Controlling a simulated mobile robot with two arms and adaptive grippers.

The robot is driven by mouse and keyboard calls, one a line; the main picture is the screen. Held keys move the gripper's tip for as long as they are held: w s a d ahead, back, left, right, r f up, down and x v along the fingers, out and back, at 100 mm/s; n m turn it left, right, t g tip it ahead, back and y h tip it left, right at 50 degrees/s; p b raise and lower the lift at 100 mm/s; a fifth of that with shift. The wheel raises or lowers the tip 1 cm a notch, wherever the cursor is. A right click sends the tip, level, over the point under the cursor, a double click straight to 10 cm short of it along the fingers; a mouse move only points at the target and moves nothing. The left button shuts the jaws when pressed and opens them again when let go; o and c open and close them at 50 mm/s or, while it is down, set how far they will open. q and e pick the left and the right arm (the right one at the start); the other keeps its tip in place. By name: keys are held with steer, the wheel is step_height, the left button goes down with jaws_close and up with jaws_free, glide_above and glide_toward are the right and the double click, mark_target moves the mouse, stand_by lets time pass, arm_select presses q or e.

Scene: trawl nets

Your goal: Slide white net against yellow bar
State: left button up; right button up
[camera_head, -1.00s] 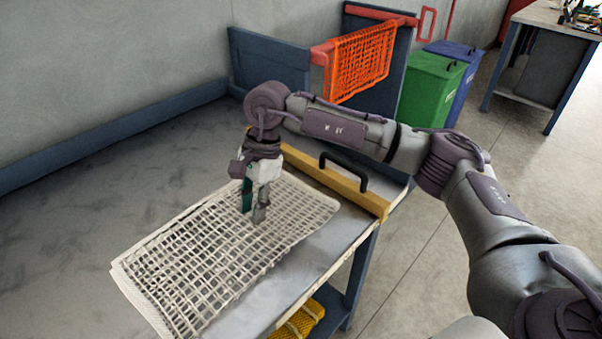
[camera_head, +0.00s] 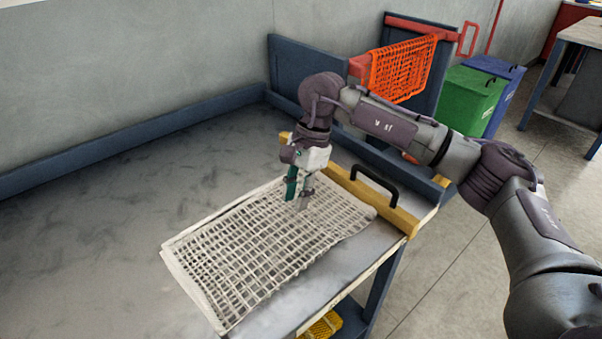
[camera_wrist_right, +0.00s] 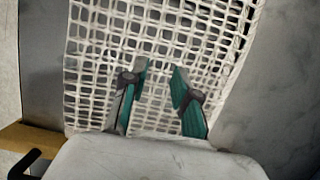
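The white net (camera_head: 225,255) lies flat on the grey metal table, with a second layer showing along its left edge. The yellow bar (camera_head: 403,222) lies along the table's right end and carries a black handle. The net's far edge is close to the bar; I cannot tell whether they touch. My right gripper (camera_head: 298,202) points down onto the net near its bar-side end. In the right wrist view its fingers (camera_wrist_right: 160,72) are apart, with net mesh between them. The bar (camera_wrist_right: 30,138) shows at lower left there, partly hidden by the gripper. My left gripper is not seen.
A blue raised edge (camera_head: 130,140) borders the back of the table. An orange net (camera_head: 402,68) hangs on a red rail beyond the bar. Green (camera_head: 470,100) and blue bins stand behind. The left part of the table is clear.

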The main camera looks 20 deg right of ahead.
steer(key=shift+r+p, duration=0.4)
steer(key=shift+r, duration=0.5)
step_height(320, 180, up, 2)
steer(key=shift+p, duration=0.6)
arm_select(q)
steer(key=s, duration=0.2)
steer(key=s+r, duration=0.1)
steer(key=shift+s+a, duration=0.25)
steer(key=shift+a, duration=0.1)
arm_select(e)
steer(key=shift+r, duration=0.3)
